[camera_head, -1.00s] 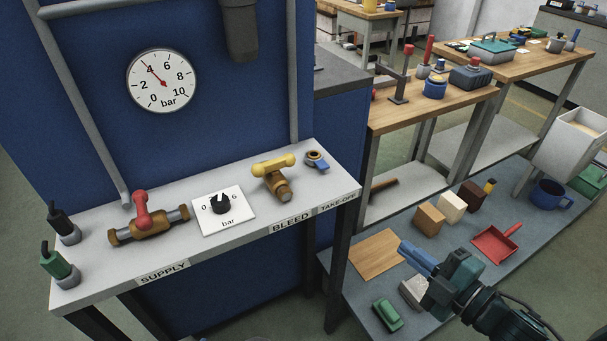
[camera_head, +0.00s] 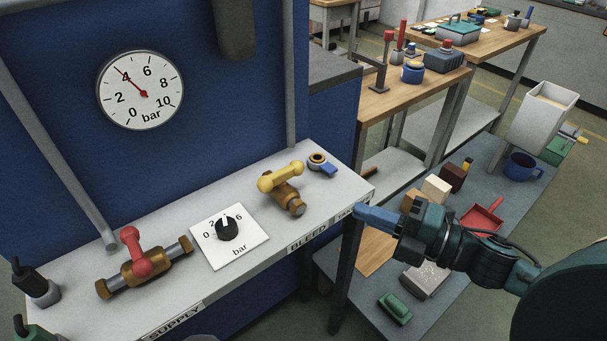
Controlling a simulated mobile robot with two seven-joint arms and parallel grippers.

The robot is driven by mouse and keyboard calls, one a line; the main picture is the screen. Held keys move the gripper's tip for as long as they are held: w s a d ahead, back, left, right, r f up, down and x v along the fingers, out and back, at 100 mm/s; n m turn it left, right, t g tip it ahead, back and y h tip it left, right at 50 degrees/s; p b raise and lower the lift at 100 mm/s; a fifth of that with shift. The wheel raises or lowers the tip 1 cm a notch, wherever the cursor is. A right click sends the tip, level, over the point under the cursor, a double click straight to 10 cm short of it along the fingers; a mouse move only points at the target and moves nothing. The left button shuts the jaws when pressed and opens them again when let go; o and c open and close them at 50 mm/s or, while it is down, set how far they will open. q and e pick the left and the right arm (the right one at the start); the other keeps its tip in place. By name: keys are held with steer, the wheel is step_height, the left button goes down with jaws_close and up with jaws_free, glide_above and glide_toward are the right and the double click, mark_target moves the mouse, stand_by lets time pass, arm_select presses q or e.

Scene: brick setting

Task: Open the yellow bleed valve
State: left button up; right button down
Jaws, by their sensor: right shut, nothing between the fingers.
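The yellow bleed valve handle (camera_head: 281,177) sits on a brass valve body (camera_head: 290,200) on the white shelf, behind the BLEED label (camera_head: 307,244). The handle lies crosswise over the body. My right gripper (camera_head: 362,215) comes in from the right with its blue fingers together and empty. Its tips are at the shelf's front right corner in the picture, right of and a little below the valve, apart from it.
The red supply valve (camera_head: 135,255) and a black regulator knob (camera_head: 227,228) on a white plate stand left of the bleed valve. A small take-off fitting with a blue lever (camera_head: 328,170) stands to its right. A lower bench (camera_head: 345,275) holds blocks, a red dustpan and a mug.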

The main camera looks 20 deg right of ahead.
mark_target(292, 170)
arm_select(q)
steer(key=shift+d, duration=0.1)
arm_select(e)
steer(key=p+x, duration=0.1)
steer(key=x, duration=0.9)
steer(key=shift+w+r, duration=0.15)
steer(key=shift+w, duration=0.05)
steer(key=shift+w+d+p, duration=0.15)
steer(key=shift+w+p, duration=0.2)
steer(key=shift+w, duration=0.75)
arm_select(q)
steer(key=shift+s+a+r, duration=0.15)
steer(key=shift+a+r, duration=0.1)
steer(key=shift+r, duration=0.1)
arm_select(e)
steer(key=shift+w, duration=0.7)
arm_select(q)
steer(key=shift+r, duration=0.3)
arm_select(e)
steer(key=shift+w+d+n+g+y, duration=0.15)
steer(key=shift+w+n+g+y, duration=0.05)
steer(key=shift+n+g+y, duration=0.25)
